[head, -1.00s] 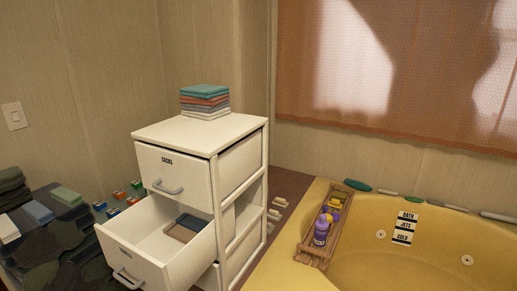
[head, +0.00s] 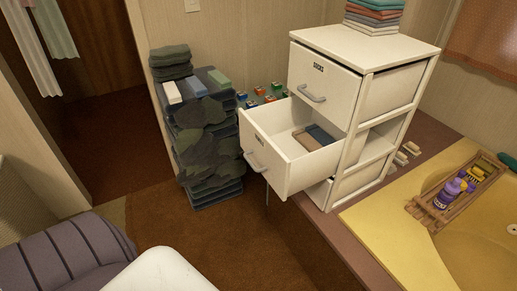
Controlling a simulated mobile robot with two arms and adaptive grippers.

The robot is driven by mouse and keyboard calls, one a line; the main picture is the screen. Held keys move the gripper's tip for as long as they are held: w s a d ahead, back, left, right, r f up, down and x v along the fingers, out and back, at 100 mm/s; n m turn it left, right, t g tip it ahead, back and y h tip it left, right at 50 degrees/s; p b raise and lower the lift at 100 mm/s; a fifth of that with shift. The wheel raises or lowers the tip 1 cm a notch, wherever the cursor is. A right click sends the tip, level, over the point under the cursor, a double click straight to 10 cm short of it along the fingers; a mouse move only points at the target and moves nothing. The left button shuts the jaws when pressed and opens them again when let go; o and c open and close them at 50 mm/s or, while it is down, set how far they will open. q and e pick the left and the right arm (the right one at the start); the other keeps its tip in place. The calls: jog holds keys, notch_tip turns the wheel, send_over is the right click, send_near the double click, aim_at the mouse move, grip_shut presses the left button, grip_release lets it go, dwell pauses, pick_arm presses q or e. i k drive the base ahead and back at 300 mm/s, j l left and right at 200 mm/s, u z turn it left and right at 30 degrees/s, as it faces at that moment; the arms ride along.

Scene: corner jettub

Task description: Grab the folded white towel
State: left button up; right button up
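A small folded white cloth (head: 172,92) lies on top of the pile of dark folded clothes, at its left edge. A folded blue cloth (head: 196,86) and a folded green cloth (head: 219,78) lie to its right on the same pile. Another folded stack of cloths (head: 375,14) sits on the white drawer cabinet, with a whitish layer at its bottom; its top is cut off by the frame. Neither of my grippers shows in the head view.
The white cabinet (head: 395,48) has its middle drawer (head: 278,175) pulled out, with folded cloths inside. The dark clothes pile (head: 205,130) stands left of it. Brown carpet (head: 140,215) is open in front. A striped purple-grey item (head: 62,258) is at lower left. The yellow tub (head: 395,245) is at right.

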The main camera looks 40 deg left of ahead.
aim_at(172, 92)
jog(key=u, duration=1.85)
jog(key=i+j, duration=0.1)
jog(key=i, duration=0.1)
